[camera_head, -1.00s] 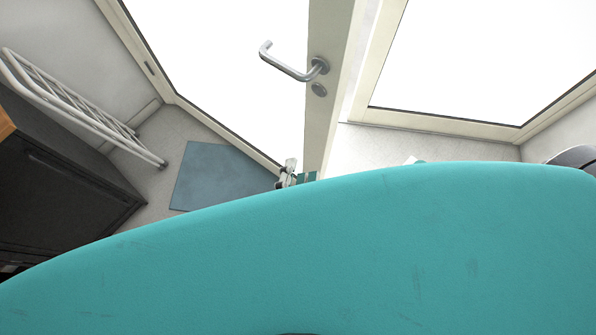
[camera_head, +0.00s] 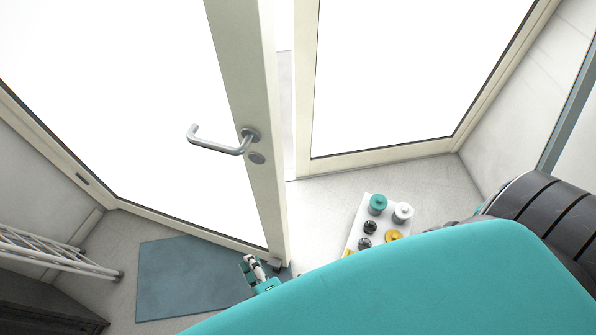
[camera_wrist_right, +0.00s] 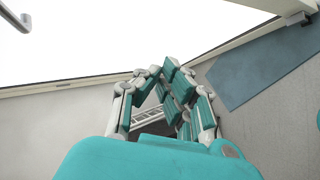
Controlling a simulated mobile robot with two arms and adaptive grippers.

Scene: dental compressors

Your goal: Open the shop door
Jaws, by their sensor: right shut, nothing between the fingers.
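The shop door (camera_head: 262,90) is a cream-framed leaf with a large bright pane. It stands partly open, with a gap between its free edge and the frame (camera_head: 304,90) at right. Its silver lever handle (camera_head: 218,143) points left, above a round lock plate. The handle's end also shows in the right wrist view (camera_wrist_right: 14,16), at the top left corner. My right gripper (camera_head: 250,264), teal and white, is low by the door's bottom corner, well below the handle. Its fingers (camera_wrist_right: 160,73) are shut and empty. My left gripper is not in view.
A blue-grey mat (camera_head: 185,275) lies before the door. A white rack (camera_head: 55,252) and a dark cabinet (camera_head: 40,308) stand at left. A white board with several coloured knobs (camera_head: 377,204) is at right. My teal body part hides the lower right.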

